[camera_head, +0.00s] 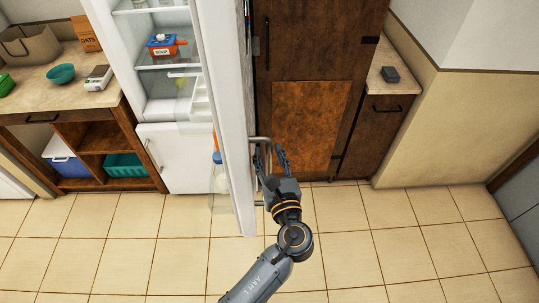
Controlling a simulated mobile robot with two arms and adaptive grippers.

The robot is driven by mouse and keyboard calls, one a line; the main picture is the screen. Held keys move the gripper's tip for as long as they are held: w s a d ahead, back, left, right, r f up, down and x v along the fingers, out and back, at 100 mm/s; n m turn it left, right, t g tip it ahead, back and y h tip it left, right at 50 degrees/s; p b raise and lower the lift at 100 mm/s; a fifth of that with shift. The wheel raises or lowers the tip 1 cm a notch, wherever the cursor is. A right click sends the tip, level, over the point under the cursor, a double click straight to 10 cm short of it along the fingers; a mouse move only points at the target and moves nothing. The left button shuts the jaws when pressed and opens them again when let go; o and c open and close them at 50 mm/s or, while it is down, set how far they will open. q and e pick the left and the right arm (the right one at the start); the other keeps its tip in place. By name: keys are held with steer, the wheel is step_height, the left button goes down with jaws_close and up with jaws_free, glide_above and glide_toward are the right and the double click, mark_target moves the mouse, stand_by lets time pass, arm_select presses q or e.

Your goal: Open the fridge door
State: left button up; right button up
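The white fridge (172,112) stands at centre left with its door (232,110) swung well open; I see the door nearly edge-on. Its shelves and the items inside are exposed. The grey door handle (268,147) sticks out from the door's right side. My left gripper (270,158) is at this handle, its two dark fingers spread, with the handle bar seeming to pass between them. A gap shows between the fingers; whether they touch the bar is unclear. My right gripper is not in view.
A lower white fridge compartment (174,158) is closed. A dark wooden cabinet (311,50) stands right behind the door and handle. A counter (62,84) with a teal bowl (61,74) is at left. The tiled floor (400,255) in front is clear.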

arm_select(q)
steer(key=shift+s+f, duration=0.1)
steer(key=shift+s, duration=0.15)
steer(key=v, duration=1.1)
steer(key=shift+s+d, duration=0.2)
steer(key=shift+s, duration=0.1)
steer(key=shift+c, duration=0.2)
